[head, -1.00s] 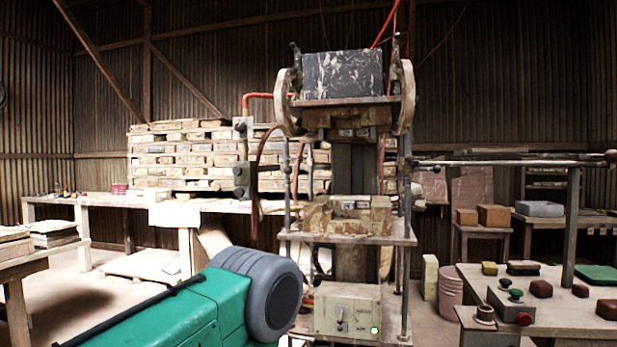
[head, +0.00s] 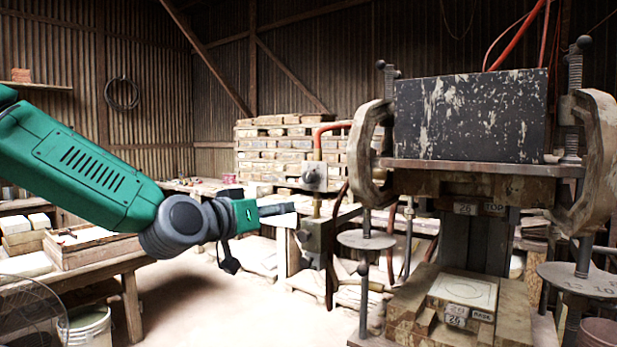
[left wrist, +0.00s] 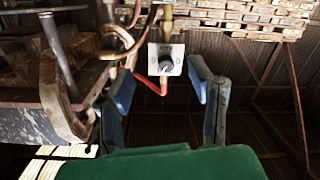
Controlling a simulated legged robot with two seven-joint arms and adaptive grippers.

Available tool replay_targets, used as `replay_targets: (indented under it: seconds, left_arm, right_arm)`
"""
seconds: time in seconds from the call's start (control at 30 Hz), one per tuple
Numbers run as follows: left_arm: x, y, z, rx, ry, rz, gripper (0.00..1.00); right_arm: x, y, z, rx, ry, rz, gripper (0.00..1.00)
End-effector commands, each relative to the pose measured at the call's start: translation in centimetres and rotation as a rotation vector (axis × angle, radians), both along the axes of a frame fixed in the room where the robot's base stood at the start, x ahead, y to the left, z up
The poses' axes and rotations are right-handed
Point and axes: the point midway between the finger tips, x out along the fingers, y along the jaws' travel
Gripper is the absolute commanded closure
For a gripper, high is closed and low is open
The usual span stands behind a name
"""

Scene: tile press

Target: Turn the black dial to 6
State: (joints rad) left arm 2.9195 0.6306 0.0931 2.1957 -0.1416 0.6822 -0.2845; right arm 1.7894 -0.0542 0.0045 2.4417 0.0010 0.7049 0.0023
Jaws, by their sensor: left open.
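The black dial (left wrist: 166,66) sits on a pale plate on a small grey box (left wrist: 172,52) in the left wrist view, which looks upside down. Marks around the dial are too small to read. In the head view the grey box (head: 316,176) is on a post left of the press, below a red hose; the dial's face is not clear there. My left gripper (head: 289,209) is open and empty, left of the box and a little lower, apart from it. In the left wrist view the dial shows between its blue fingers. My right gripper is out of view.
The press (head: 468,167) with its black weathered block stands close at the right. A wooden bench (head: 85,262) stands at lower left; stacked tiles (head: 270,150) are behind.

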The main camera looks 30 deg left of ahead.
Motion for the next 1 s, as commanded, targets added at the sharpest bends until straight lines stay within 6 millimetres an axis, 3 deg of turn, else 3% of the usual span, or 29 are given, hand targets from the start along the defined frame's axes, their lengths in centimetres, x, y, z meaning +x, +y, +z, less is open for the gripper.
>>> replay_targets:
  seconds: [0.03,0.17,0.4,0.8,1.0]
  left_arm:
    - [-0.1,0.5,2.2,-0.009,-0.031,0.004,0.52]
    - [0.1,1.1,4.3,-0.017,-0.069,0.007,0.52]
    - [3.0,0.7,3.9,-0.012,-0.073,0.008,0.52]
    - [10.8,-0.3,4.6,-0.015,-0.071,0.008,0.52]
    - [13.0,-0.4,4.5,-0.016,-0.072,0.007,0.52]
  right_arm:
    - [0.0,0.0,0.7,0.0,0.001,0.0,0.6]
    - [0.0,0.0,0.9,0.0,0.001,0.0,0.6]
    - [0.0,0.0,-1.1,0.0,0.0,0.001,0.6]
    - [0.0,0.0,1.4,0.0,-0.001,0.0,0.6]
    - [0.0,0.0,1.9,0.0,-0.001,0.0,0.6]
